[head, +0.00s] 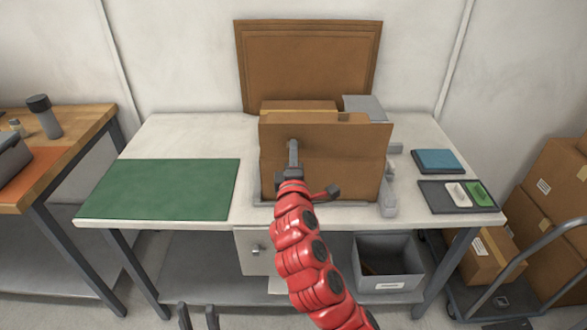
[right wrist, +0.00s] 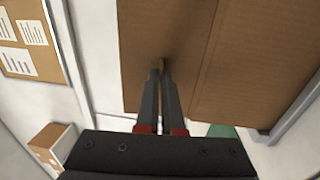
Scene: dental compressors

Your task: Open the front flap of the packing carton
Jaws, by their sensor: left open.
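The packing carton (head: 325,180) stands in a grey frame at the middle of the white table. Its brown front panel faces me, with a faint crease across it; a tan flap (head: 298,106) and a grey piece (head: 365,106) show behind its top edge. My right gripper (head: 292,146) is in front of the panel's left part. In the right wrist view its fingers (right wrist: 160,72) are together, with tips at the cardboard (right wrist: 165,30); contact is unclear and I see nothing clearly held. My left gripper (head: 198,318) is low at the bottom edge, fingers apart, empty, away from the carton.
A green mat (head: 160,189) lies left on the table (head: 185,130). A blue pad (head: 438,160) and a dark tray (head: 440,198) are on the right. A brown board (head: 308,65) stands behind the carton. A grey bin (head: 388,270) sits below. A wooden bench (head: 75,125) stands left.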

